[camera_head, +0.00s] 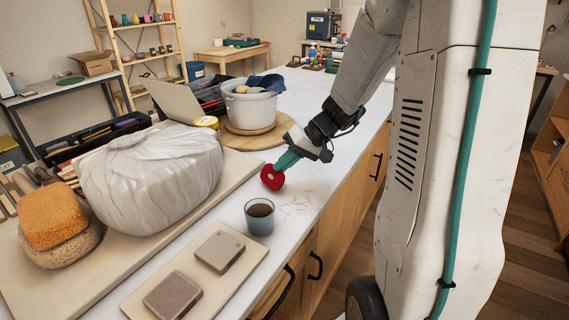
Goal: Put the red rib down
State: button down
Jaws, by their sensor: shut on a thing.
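The red rib (272,177) is a small rounded red piece near the middle of the picture. My gripper (284,162), with teal fingers, is shut on it and points down and to the left. The rib is at or just above the white worktop (310,186), close to its front edge. I cannot tell whether it touches the top. The far sides of the fingers are hidden.
A cup of dark liquid (260,216) stands just in front of the rib. A board (205,282) with two grey blocks lies nearer. A wrapped clay lump (150,178) is to the left, and a white pot (250,107) on a round wooden board is behind. Bare worktop lies right of the rib.

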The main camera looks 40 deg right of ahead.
jog(key=shift+f, duration=0.15)
jog(key=shift+f, duration=0.15)
jog(key=c, duration=1.5)
grip_release()
